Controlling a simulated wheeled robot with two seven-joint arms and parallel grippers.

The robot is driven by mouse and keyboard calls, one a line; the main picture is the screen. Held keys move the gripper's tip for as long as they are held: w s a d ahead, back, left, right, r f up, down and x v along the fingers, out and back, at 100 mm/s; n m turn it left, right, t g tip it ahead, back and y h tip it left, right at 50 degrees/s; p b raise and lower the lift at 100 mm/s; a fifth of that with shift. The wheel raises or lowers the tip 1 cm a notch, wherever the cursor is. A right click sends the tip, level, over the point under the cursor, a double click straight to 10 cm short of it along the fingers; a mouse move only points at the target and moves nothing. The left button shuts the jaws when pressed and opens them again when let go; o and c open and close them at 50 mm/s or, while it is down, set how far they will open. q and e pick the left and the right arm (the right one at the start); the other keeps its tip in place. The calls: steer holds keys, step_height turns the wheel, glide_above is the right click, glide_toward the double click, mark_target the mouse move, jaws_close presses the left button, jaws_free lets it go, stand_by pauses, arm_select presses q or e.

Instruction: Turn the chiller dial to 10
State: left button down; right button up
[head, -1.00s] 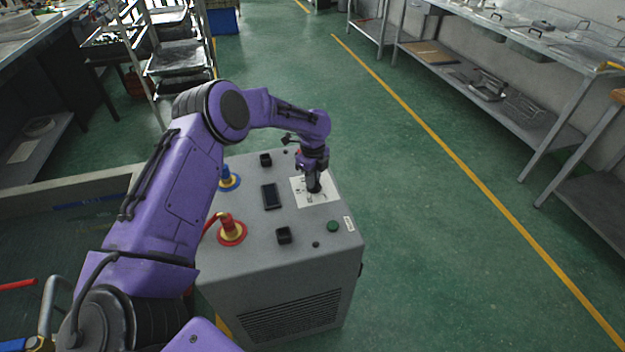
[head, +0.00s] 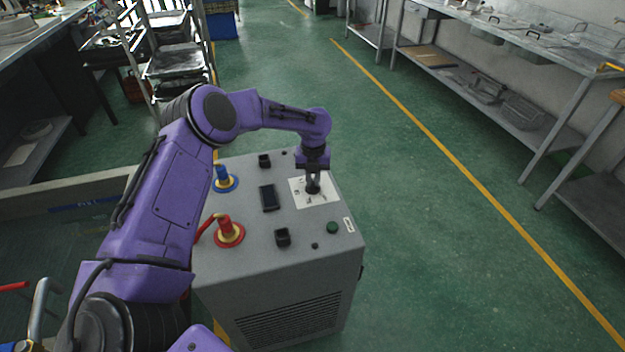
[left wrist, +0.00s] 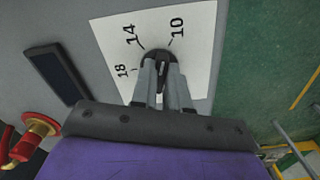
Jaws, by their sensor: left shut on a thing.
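In the left wrist view the plate (left wrist: 196,35) shows the marks 10, 14 and 18. The black dial (left wrist: 157,56) sits on it, partly hidden by the fingers. My left gripper (head: 313,188) comes down from above and is shut on the dial; its fingers also show in the left wrist view (left wrist: 163,78). The dial's pointer is too covered to read surely. My right gripper is not in view.
The panel also bears a red valve (head: 228,230), a blue valve (head: 224,180), a dark display (head: 270,197), black knobs and a green button (head: 333,227). Green floor lies open to the right, before steel benches (head: 500,70).

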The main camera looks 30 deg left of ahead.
mark_target(313, 181)
arm_select(q)
steer(key=shift+w+r+m, duration=0.2)
steer(key=shift+r+m, duration=0.05)
steer(key=shift+m, duration=0.85)
steer(key=c, duration=1.1)
jaws_free()
steer(key=shift+s+f, duration=0.1)
step_height(313, 181, up, 10)
steer(key=shift+r+b, duration=0.25)
steer(key=shift+b, duration=0.35)
